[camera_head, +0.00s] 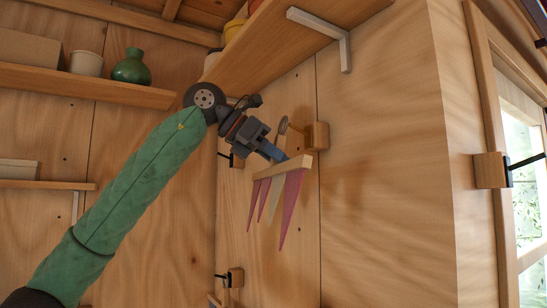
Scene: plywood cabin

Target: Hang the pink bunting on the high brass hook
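My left gripper (274,153) reaches in from the left and is shut on the pale wooden bar of the pink bunting (291,205). The bar tilts slightly, and pink and cream pennants hang below it, clear of the floor. Just above the bar, a wooden block (317,136) is fixed to the wall panel. A small brownish round piece (283,125) shows left of the block; I cannot tell whether it is the brass hook or a loop on the bunting. Whether the bunting touches the hook is unclear. My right gripper is not in view.
A wooden shelf (275,45) with a white bracket (325,30) juts out above my gripper. Black hooks on blocks sit lower (236,277), behind my gripper (237,160) and at the right (490,170). A green vase (131,69) stands on the left shelf.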

